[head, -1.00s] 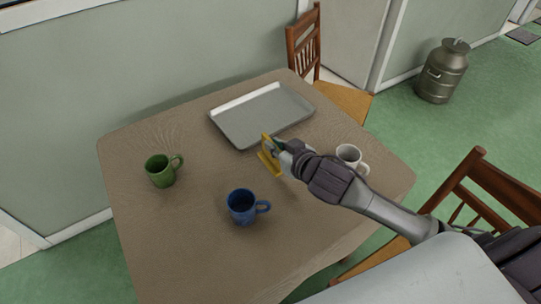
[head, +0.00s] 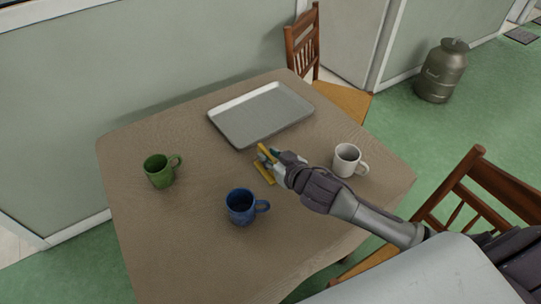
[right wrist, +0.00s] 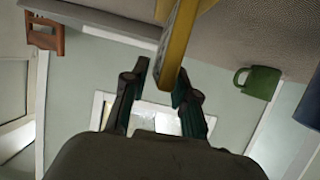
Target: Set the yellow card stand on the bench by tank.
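The yellow card stand (head: 264,170) is on the brown table, in front of the grey tray, partly hidden by my right gripper (head: 272,164). In the right wrist view the yellow stand (right wrist: 178,45) reaches down between the fingertips of my right gripper (right wrist: 161,82). The fingers are apart. A gap shows between the stand and the left finger in that picture; the stand lies close to the other finger, and I cannot tell whether they touch. My left gripper is not in view.
On the table (head: 190,235) are a grey tray (head: 226,128), a green mug (head: 159,172), a blue mug (head: 240,208) and a white mug (head: 346,162). Wooden chairs (head: 303,45) (head: 500,187) stand at the table. A metal can (head: 441,72) is on the floor.

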